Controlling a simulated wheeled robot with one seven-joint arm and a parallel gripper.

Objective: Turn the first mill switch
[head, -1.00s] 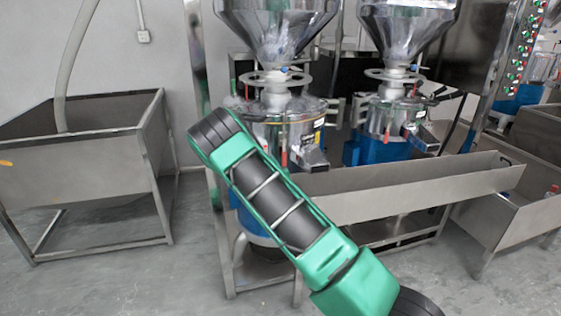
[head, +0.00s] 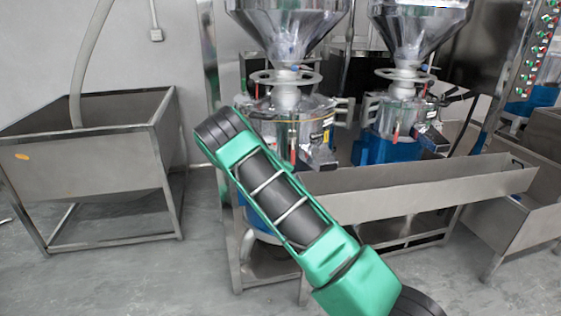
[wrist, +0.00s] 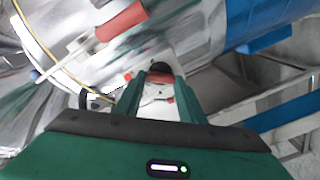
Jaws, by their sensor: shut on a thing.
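The first mill (head: 312,104), a silver drum under a steel hopper, stands behind my green arm in the head view. My arm hides the gripper there. In the wrist view, my gripper (wrist: 158,88) has its two green fingers close together beside the silver mill body (wrist: 205,25). Between the fingertips is a small dark and red part, which I take to be the mill switch (wrist: 160,70). The fingers cover much of it, so its angle cannot be told. A red-handled lever (wrist: 122,21) is at the upper left, apart from the fingers.
A second mill (head: 404,110) with a blue base stands to the right. A long steel trough (head: 430,185) runs in front of the mills. A steel bin (head: 90,165) is at the left. Grey floor (head: 130,275) is clear in front.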

